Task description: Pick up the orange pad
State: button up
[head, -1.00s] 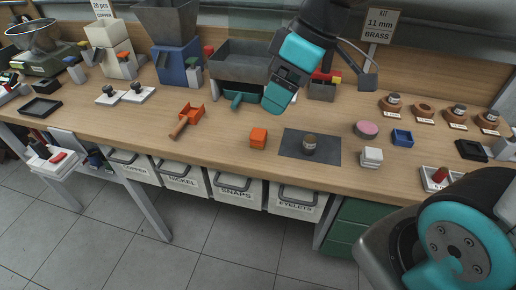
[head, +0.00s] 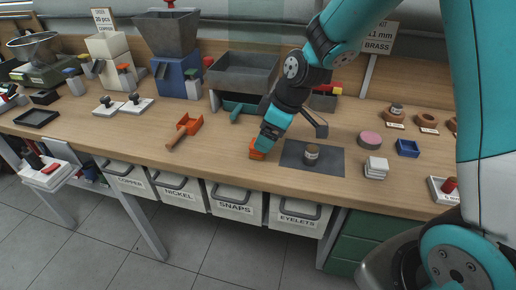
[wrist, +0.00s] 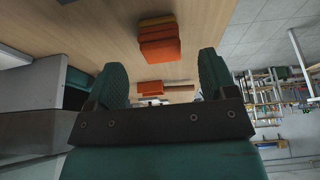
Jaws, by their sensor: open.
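The orange pad (head: 256,154) is a small orange block on the wooden bench, left of the dark grey mat. In the head view my gripper (head: 264,142) is low over it and hides part of it. In the wrist view the pad (wrist: 160,42) shows as a layered orange block with a yellowish edge, ahead of the fingertips and roughly in line with the gap between them. My gripper (wrist: 163,75) is open with nothing between its fingers. I cannot tell from the head view whether the fingers touch the pad.
An orange scoop (head: 188,125) lies to the left. A grey bin (head: 246,72) stands behind. A white block stack (head: 376,167) and pink disc (head: 370,139) are farther right.

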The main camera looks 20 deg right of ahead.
jog(key=x, duration=0.5)
jog(key=shift+a, duration=0.1)
jog(key=c, duration=1.1)
notch_tip(320, 180, up, 20)
jog(key=shift+r+p, duration=0.1)
jog(key=shift+p, duration=0.4)
jog(key=shift+o, duration=1.3)
jog(key=shift+c, duration=0.5)
